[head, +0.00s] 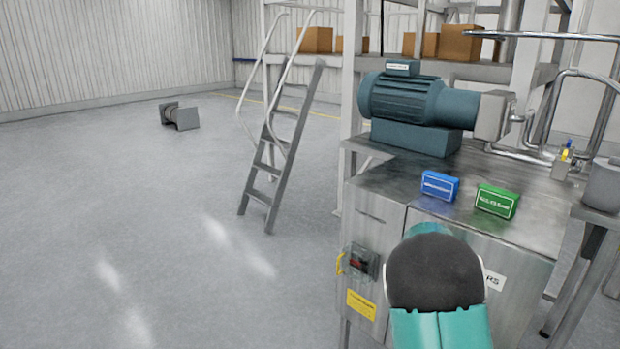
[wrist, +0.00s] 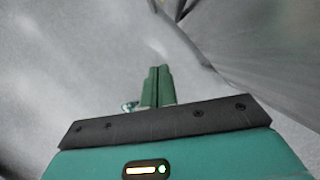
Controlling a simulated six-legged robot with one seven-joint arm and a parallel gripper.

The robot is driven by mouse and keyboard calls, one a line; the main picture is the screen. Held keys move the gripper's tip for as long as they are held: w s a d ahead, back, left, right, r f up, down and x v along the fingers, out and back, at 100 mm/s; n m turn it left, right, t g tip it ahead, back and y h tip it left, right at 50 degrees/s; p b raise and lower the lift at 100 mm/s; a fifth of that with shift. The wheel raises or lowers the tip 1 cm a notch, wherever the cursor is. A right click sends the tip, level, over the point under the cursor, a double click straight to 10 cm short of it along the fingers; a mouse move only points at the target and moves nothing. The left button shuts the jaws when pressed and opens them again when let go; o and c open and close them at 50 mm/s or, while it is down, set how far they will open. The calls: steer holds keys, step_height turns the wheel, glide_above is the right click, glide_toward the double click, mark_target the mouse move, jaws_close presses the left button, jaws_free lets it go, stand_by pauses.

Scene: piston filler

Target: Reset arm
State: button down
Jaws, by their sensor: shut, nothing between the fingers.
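My gripper (wrist: 157,72) shows in the wrist view with its two green fingers pressed together and nothing between them. It points over blurred grey floor, with a grey metal surface at the upper right. In the head view my teal and dark arm stands in front of the steel cabinet (head: 370,225), hiding part of its front. The gripper's fingers cannot be made out in the head view.
A blue box (head: 440,186) and a green box (head: 497,201) sit on the cabinet top before a teal motor (head: 405,100). A switch (head: 360,262) is on the cabinet front. A step ladder (head: 280,140) stands left. Floor at left is mostly clear, with a grey object (head: 180,116) farther back.

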steer(key=s+a+r+n+y, duration=0.1)
steer(key=s+a+r+n, duration=0.4)
steer(key=s+r+n, duration=0.25)
steer(key=s+a+r+n+y, duration=0.1)
steer(key=s+a+r+n, duration=0.55)
steer(key=r+n, duration=0.2)
steer(key=s+a+r+n+h, duration=0.1)
steer(key=s+r+n, duration=0.1)
steer(key=s+n, duration=0.7)
steer(key=s+a+r+n+t+h, duration=0.1)
steer(key=s+a+r+n, duration=0.1)
steer(key=s+n, duration=0.7)
steer(key=shift+s+a+r, duration=0.2)
steer(key=shift+s+r, duration=0.4)
steer(key=shift+s, duration=1)
